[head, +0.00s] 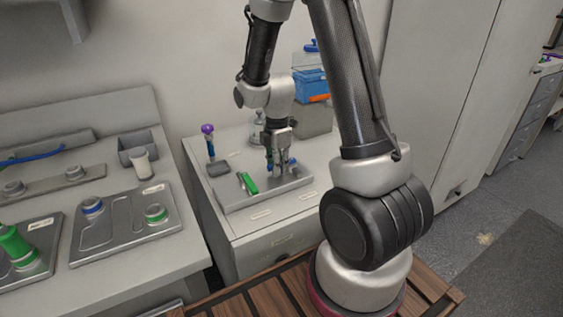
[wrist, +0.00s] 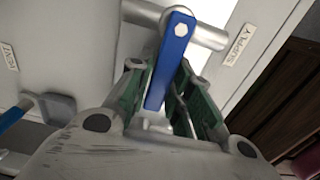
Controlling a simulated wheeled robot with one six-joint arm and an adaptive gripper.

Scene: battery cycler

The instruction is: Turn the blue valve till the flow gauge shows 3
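The blue valve handle (wrist: 170,62) is a flat blue lever with a pale hex bolt at its far end, on a grey pipe (wrist: 208,36). It lies between the two green-padded fingers of my gripper (wrist: 168,88). In the head view my gripper (head: 279,160) points down over a grey panel (head: 235,203) on a cabinet, largely hiding the blue valve. A green handle (head: 247,183) lies left of it. I cannot make out a flow gauge or its reading.
A "SUPPLY" label (wrist: 237,46) is right of the valve. A blue box (head: 310,82) is behind. The left bench (head: 120,275) holds trays with green and blue-ringed parts.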

